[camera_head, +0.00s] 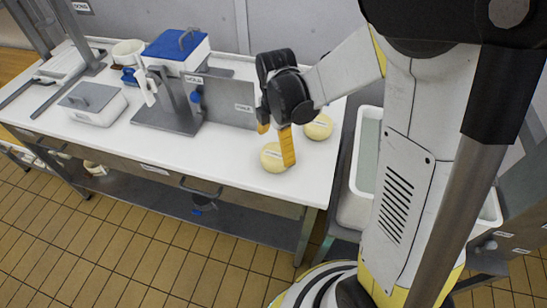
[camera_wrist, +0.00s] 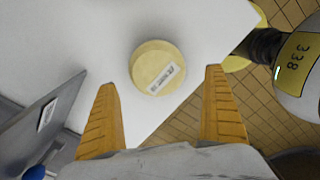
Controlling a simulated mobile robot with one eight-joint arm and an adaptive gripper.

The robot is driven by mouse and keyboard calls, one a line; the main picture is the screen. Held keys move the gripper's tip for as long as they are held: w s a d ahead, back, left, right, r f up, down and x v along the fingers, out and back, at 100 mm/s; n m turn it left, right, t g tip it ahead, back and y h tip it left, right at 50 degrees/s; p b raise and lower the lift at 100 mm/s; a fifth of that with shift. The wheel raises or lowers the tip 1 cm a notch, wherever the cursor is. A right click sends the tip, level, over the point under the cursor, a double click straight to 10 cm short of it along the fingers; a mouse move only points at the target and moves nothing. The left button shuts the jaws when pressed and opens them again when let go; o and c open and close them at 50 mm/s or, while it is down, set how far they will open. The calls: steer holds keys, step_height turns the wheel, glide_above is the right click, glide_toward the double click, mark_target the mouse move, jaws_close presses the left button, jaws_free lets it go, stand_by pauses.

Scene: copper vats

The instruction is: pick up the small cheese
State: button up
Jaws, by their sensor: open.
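Two pale yellow round cheeses sit on the white table near its right end in the head view. One cheese (camera_head: 272,160) is nearer the front edge, partly behind a finger; the other cheese (camera_head: 319,127) is behind it to the right. They look similar in size there. My gripper (camera_head: 275,140) is above the table beside them, its orange fingers spread and empty. In the wrist view one labelled cheese (camera_wrist: 152,62) lies beyond and between the open fingertips (camera_wrist: 162,80), apart from both. I cannot tell which of the two it is.
The white table (camera_head: 235,175) holds a grey stand with an upright plate (camera_head: 228,102), a blue-lidded box (camera_head: 178,50) and a grey-lidded box (camera_head: 93,103) to the left. A white basin (camera_head: 350,210) stands right of the table. Tiled floor lies in front.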

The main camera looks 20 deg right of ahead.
mark_target(276, 151)
steer(key=f+b, duration=0.1)
steer(key=f, duration=0.1)
steer(key=f+b, duration=0.1)
steer(key=f, duration=0.1)
steer(key=f+b, duration=0.1)
steer(key=shift+w+d+f, duration=0.2)
steer(key=shift+w+f, duration=0.05)
steer(key=shift+f, duration=0.15)
steer(key=shift+r, duration=0.1)
steer(key=c, duration=1.4)
